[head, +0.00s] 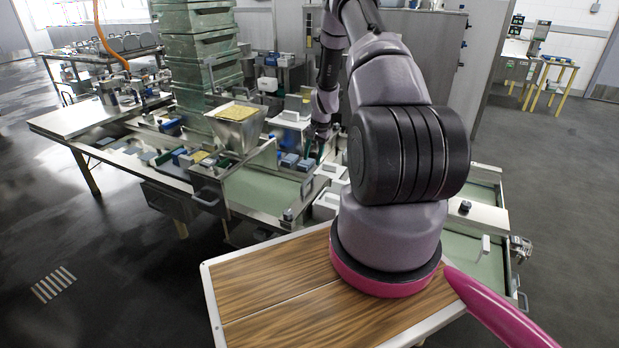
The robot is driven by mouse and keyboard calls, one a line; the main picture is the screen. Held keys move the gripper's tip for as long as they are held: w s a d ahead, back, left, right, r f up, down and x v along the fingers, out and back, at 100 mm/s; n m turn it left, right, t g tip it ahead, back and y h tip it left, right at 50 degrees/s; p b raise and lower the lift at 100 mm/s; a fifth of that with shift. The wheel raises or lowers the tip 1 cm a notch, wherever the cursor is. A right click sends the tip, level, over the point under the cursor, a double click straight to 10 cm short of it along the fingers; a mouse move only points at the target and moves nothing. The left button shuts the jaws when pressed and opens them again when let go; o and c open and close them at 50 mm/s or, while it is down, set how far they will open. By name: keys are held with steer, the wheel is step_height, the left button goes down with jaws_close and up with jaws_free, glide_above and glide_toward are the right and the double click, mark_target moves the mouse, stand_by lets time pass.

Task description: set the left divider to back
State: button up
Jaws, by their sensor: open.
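My gripper (318,154) is far off, at the end of my arm above the middle of the press line. It is small and dark, and it is open with nothing visible between its fingers. Beneath and left of it, small blue-grey blocks (290,160) stand in a row on the line, close to the fingertips. I cannot tell whether they touch. No part can be told for sure as the left divider at this size. My own arm hides part of the line to the right.
A metal hopper (237,128) with yellow content stands left of my gripper. Green stacked crates (197,60) rise behind it. White boxes (327,204) stand on the line beside my arm. A wood-topped board (270,290) lies in front.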

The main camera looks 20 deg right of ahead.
mark_target(307, 180)
steer(key=f, duration=0.3)
steer(key=w+a+f, duration=0.1)
steer(key=f, duration=0.6)
steer(key=shift+w+a, duration=0.15)
steer(key=shift+w, duration=0.15)
steer(key=shift+c, duration=0.3)
jaws_close()
stand_by(0.7)
